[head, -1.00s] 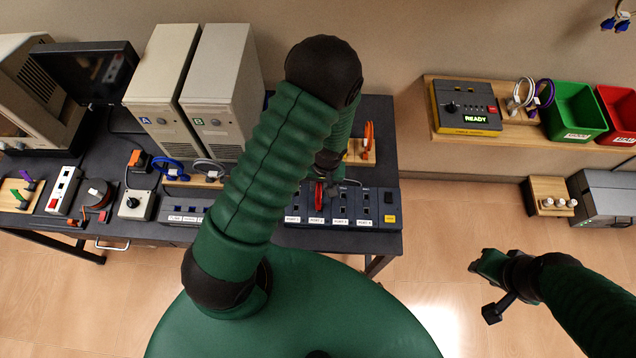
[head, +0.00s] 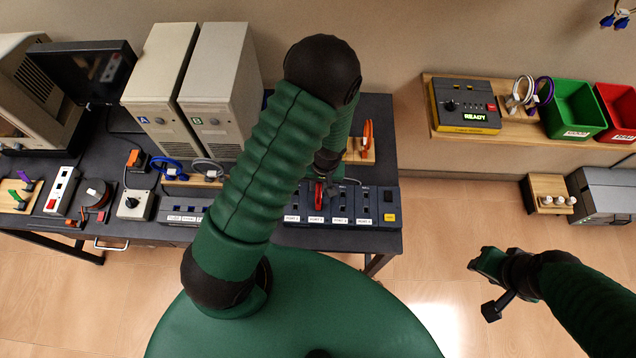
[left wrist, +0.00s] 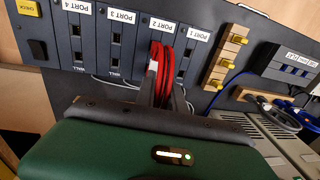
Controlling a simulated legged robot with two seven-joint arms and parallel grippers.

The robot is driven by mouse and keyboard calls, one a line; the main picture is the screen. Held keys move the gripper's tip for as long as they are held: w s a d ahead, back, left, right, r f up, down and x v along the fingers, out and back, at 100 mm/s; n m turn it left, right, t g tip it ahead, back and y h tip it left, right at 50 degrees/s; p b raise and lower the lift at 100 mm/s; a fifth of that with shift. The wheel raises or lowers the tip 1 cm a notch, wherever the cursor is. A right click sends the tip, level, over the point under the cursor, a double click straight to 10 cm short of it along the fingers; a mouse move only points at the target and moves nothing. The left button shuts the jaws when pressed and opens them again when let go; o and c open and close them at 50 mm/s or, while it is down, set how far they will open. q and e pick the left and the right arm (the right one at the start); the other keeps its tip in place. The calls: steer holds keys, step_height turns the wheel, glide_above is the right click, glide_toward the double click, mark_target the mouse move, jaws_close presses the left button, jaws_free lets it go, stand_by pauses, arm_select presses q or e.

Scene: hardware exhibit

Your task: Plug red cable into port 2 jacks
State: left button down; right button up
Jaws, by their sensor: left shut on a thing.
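The red cable (left wrist: 166,62) is a looped bundle held in my left gripper (left wrist: 158,88), which is shut on it. In the left wrist view the cable lies over the port 2 column, just below the PORT 2 label (left wrist: 160,24), and covers the jacks there. I cannot tell whether its plugs are in the jacks. In the head view the red cable (head: 319,196) shows above the PORT 2 label on the dark port panel (head: 352,208). My left arm hides part of the panel. My right gripper (head: 478,264) hangs over open floor, away from the panel; its opening is unclear.
Beside the red cable are the PORT 1 and PORT 3 columns. An orange cable (head: 367,138) stands on a wooden holder behind the panel. A blue cable (head: 168,167) and two computer towers (head: 215,90) are to the left. A shelf (head: 520,132) holds a box reading READY.

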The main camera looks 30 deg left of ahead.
arm_select(q)
steer(key=shift+d+f, duration=0.1)
steer(key=shift+f, duration=0.2)
stand_by(0.5)
steer(key=c, duration=0.7)
jaws_free()
steer(key=r+p, duration=0.4)
steer(key=r, duration=0.1)
steer(key=d+r+p, duration=0.1)
steer(key=r+p, duration=0.1)
steer(key=shift+w+r, duration=0.1)
steer(key=shift+r, duration=0.25)
steer(key=shift+f, duration=0.1)
stand_by(0.4)
